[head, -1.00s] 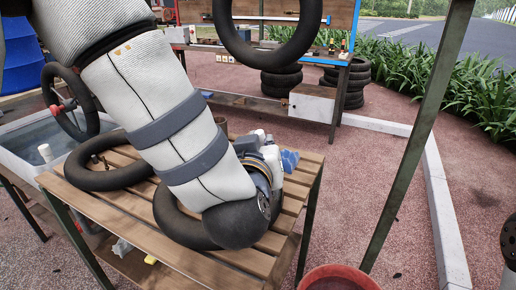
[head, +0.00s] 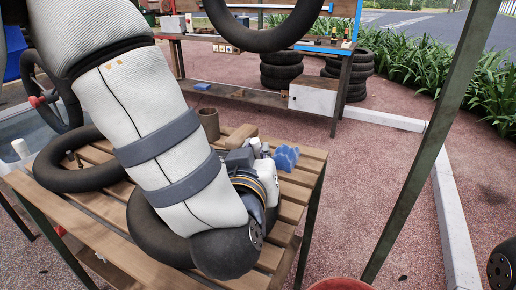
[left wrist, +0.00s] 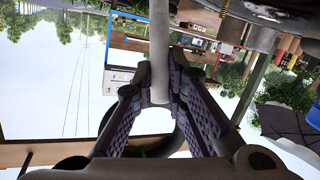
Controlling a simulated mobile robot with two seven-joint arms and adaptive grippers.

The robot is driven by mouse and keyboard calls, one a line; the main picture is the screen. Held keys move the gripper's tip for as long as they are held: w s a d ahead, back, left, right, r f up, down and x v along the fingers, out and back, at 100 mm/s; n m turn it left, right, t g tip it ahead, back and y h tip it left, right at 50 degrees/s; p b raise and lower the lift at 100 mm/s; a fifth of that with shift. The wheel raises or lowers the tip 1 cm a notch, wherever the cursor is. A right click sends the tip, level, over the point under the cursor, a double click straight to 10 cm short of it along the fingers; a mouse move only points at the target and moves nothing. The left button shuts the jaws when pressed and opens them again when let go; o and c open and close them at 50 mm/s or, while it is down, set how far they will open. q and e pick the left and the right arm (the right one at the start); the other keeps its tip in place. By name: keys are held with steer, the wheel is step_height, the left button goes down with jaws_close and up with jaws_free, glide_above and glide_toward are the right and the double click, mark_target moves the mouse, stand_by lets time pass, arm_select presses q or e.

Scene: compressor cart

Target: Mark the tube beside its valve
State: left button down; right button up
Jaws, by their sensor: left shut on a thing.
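Several black tubes show in the head view. One (head: 60,178) lies at the left of the slatted table (head: 92,205), with a small brassy part, perhaps a valve, at its inner edge. Another (head: 152,228) lies under my left arm, which hides much of it; I cannot see a valve on it. My left gripper (left wrist: 158,95) is shut on a pale, chalk-like stick (left wrist: 159,40) in the left wrist view. In the head view my own wrist largely hides this gripper, over the table's right part. My right gripper is not in view.
Another tube (head: 255,38) hangs above. A water basin is at left, a red bucket (head: 340,285) at the front. A green post (head: 420,140) rises at right.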

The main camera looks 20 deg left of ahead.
arm_select(q)
steer(key=shift+f, duration=0.5)
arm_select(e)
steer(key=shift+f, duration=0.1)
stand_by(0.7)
arm_select(q)
steer(key=shift+w+a+r, duration=0.1)
steer(key=shift+w, duration=0.1)
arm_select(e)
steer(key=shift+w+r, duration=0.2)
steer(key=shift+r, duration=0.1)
arm_select(q)
steer(key=shift+w+a+p, duration=0.1)
steer(key=shift+w+p, duration=0.1)
steer(key=shift+p, duration=0.1)
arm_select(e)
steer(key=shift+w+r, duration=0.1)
arm_select(q)
steer(key=shift+w+a, duration=0.15)
steer(key=shift+w, duration=0.1)
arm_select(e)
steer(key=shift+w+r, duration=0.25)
arm_select(q)
steer(key=shift+w+p, duration=0.1)
steer(key=shift+p, duration=0.2)
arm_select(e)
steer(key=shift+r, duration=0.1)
